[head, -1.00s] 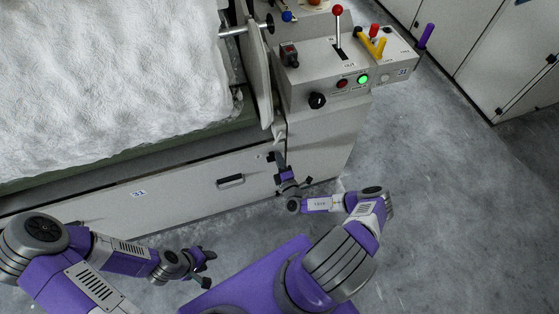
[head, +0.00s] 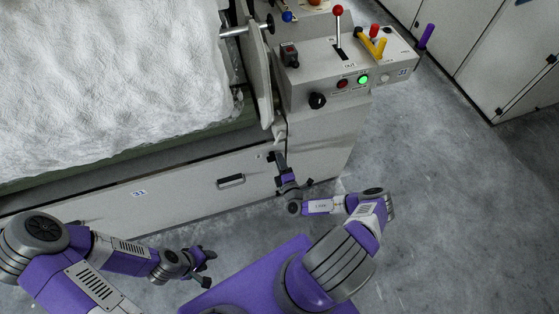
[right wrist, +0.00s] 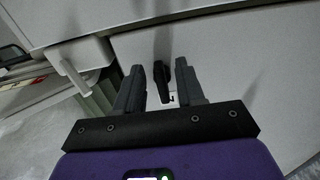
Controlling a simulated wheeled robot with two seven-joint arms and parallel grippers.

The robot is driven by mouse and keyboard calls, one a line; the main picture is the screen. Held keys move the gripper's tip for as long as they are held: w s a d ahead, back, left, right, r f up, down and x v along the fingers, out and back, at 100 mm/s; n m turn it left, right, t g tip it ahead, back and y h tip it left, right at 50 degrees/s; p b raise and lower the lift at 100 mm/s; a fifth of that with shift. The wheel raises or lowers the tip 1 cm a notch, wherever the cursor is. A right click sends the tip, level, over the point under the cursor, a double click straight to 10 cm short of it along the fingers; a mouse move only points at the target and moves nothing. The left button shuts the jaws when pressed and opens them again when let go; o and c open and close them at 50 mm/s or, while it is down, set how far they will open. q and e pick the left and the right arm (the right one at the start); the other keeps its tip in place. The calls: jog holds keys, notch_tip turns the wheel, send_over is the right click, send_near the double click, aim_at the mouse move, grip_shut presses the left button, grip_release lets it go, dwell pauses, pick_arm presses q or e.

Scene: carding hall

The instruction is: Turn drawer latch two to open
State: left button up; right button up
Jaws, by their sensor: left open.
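A black drawer latch (right wrist: 162,78) stands out from the pale drawer front in the right wrist view. A small white label (right wrist: 174,98) shows just beside its foot, too small to read. My right gripper (right wrist: 160,86) is open, with one finger on each side of the latch and a gap on at least the left side. In the head view my right gripper (head: 279,164) is at the right end of the drawer front (head: 185,187) and largely hides the latch. My left gripper (head: 208,267) is open and empty, low in front of the drawer, apart from it.
A black drawer handle (head: 231,181) is left of the right gripper. Above is a control box (head: 325,75) with a red-knobbed lever (head: 338,24), a black knob (head: 317,100) and a lit green button (head: 363,79). White fibre (head: 110,75) lies at left. The floor at right is clear.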

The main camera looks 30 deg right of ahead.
jog(key=p+v, duration=0.1)
jog(key=v, duration=0.5)
jog(key=shift+s+a+p, duration=0.2)
jog(key=shift+s+p, duration=0.15)
